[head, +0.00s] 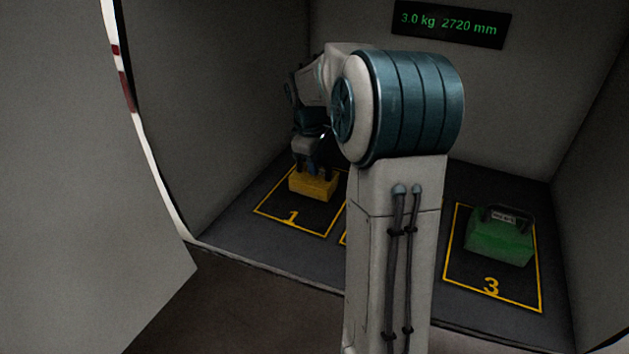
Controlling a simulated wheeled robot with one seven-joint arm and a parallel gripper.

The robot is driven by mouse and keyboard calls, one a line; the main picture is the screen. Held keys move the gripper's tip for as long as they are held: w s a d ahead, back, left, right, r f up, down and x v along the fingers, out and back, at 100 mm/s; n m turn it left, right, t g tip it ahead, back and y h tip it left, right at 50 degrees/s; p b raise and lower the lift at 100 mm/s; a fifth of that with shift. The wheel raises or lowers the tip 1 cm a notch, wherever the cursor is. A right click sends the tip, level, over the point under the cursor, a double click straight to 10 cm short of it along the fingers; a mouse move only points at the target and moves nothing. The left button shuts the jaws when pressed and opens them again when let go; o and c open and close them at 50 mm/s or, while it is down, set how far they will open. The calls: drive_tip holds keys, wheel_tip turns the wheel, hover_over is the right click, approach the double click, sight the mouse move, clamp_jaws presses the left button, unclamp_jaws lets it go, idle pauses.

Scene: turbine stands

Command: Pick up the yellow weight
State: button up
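The yellow weight (314,184) is a block on the dark floor of the bay, inside the yellow outline marked 1. My gripper (315,168) is right at the top of the weight, pointing down, with its fingers at the upper part of the block. The fingers are small and dark here, so I cannot tell whether they are closed on it. The weight's handle is hidden behind the gripper. The weight looks level and appears to rest on the floor or very close to it.
A green weight (500,235) with a dark handle sits in the outline marked 3 at the right. A middle outline is mostly hidden behind my arm. A display (451,24) on the back wall reads "3.0 kg 2720 mm". Walls enclose the bay, and a raised edge runs along its front.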

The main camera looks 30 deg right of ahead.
clamp_jaws()
drive_tip(key=shift+r, duration=0.1)
drive_tip(key=shift+r, duration=0.25)
wheel_tip(320, 180, up, 10)
drive_tip(key=shift+f+p, duration=0.25)
drive_tip(key=shift+p, duration=0.1)
drive_tip(key=shift+o, duration=0.8)
unclamp_jaws()
clamp_jaws()
drive_tip(key=shift+d, duration=0.1)
